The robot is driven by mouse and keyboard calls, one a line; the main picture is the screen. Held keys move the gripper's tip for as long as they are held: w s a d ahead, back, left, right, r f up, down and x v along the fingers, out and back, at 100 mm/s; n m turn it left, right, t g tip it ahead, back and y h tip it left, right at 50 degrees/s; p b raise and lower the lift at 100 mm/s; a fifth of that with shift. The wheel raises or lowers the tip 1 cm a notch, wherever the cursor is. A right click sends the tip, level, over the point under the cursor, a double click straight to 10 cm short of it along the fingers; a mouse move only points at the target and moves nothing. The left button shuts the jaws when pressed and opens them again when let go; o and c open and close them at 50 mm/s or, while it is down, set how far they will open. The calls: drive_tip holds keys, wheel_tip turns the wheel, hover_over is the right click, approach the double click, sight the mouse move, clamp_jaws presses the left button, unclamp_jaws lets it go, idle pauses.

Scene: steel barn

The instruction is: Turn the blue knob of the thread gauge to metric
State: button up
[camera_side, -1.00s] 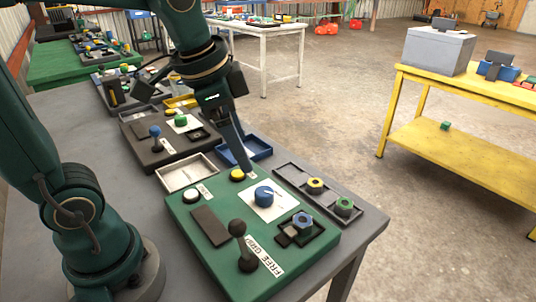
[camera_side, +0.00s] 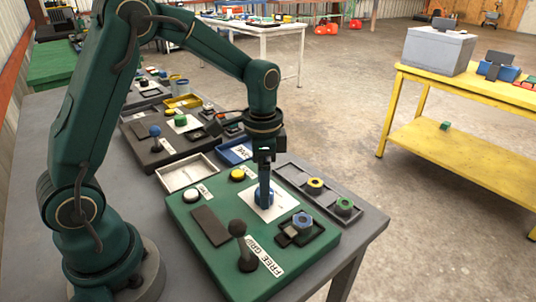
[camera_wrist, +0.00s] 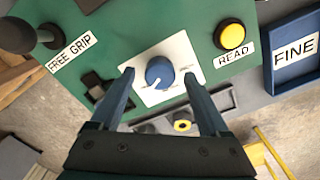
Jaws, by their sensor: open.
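The thread gauge is a green panel box (camera_side: 184,226) on the grey bench. Its blue knob (camera_wrist: 160,70) sits on a white plate (camera_wrist: 184,50) and also shows, partly hidden by my gripper, in the side view (camera_side: 262,199). In the wrist view the knob's white pointer line aims toward the lower left; the plate's small marks are unreadable. My gripper (camera_wrist: 159,76) is open, one finger on each side of the knob with gaps showing. In the side view my gripper (camera_side: 264,182) points straight down at the knob; I cannot tell whether it touches.
A black lever (camera_side: 238,236) labelled FREE GRIP, a yellow READ button (camera_side: 238,175) and a white button (camera_side: 201,196) stand on the same panel. A blue nut (camera_side: 302,221) sits in a dark holder. A grey tray (camera_side: 293,176) with yellow and green nuts lies behind.

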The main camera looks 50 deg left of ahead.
drive_tip(key=shift+f, duration=0.45)
clamp_jaws()
drive_tip(key=shift+n, duration=0.3)
drive_tip(key=n, duration=1.2)
drive_tip(key=shift+d+r, duration=0.1)
idle(0.5)
